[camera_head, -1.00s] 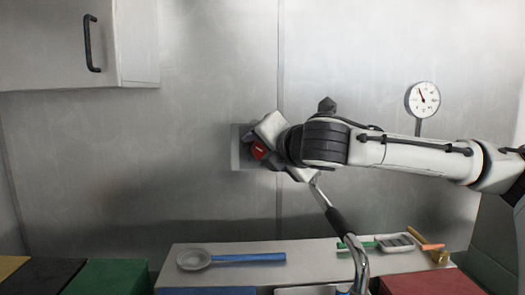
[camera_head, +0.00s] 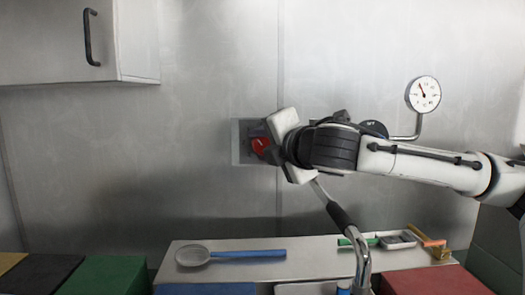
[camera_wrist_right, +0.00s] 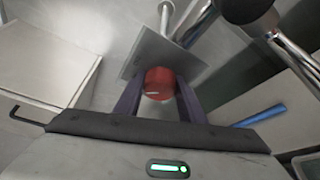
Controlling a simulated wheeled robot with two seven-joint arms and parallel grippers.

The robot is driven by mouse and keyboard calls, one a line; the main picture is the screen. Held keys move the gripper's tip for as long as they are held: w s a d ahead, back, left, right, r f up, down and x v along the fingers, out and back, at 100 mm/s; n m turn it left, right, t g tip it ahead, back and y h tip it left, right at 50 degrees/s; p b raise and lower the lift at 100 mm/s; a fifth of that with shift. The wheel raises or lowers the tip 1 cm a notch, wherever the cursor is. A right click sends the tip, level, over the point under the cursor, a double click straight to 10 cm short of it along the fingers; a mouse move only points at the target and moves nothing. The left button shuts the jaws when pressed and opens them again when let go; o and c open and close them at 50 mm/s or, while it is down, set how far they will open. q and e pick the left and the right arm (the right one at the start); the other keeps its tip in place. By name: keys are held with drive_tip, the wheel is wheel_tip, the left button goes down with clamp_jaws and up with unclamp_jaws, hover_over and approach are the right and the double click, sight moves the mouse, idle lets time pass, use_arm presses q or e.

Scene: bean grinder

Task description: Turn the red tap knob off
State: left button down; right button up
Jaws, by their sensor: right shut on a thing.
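The red tap knob (camera_head: 260,145) sits in front of a grey square plate (camera_head: 241,150) on the back wall. It carries a small white mark. My right gripper (camera_head: 268,149) reaches it from the right and is shut on the knob. In the right wrist view the red knob (camera_wrist_right: 159,83) lies between my two dark fingers (camera_wrist_right: 158,98), in front of the tilted plate (camera_wrist_right: 160,52). My gripper body hides part of the plate in the head view. My left gripper is not in view.
A dial gauge (camera_head: 423,94) is on the wall at right. A chrome lever with a black grip (camera_head: 341,217) stands below my right wrist. A shelf (camera_head: 308,264) holds a blue-handled spoon (camera_head: 235,255) and small tools. A cabinet (camera_head: 60,42) hangs upper left.

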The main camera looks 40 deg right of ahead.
drive_tip(key=m+t+b, duration=0.1)
drive_tip(key=m+b, duration=0.1)
drive_tip(key=m, duration=0.1)
drive_tip(key=m+t+b, duration=0.1)
drive_tip(key=m+b, duration=0.1)
drive_tip(key=shift+f+m+h, duration=0.2)
drive_tip(key=shift+m+h, duration=0.1)
drive_tip(key=shift+m, duration=0.1)
drive_tip(key=shift+r+m+t+b, duration=0.1)
drive_tip(key=shift+m+t+b, duration=0.2)
drive_tip(key=shift+m+b, duration=0.2)
drive_tip(key=o, duration=1)
drive_tip(key=shift+o, duration=0.2)
drive_tip(key=shift+r, duration=0.1)
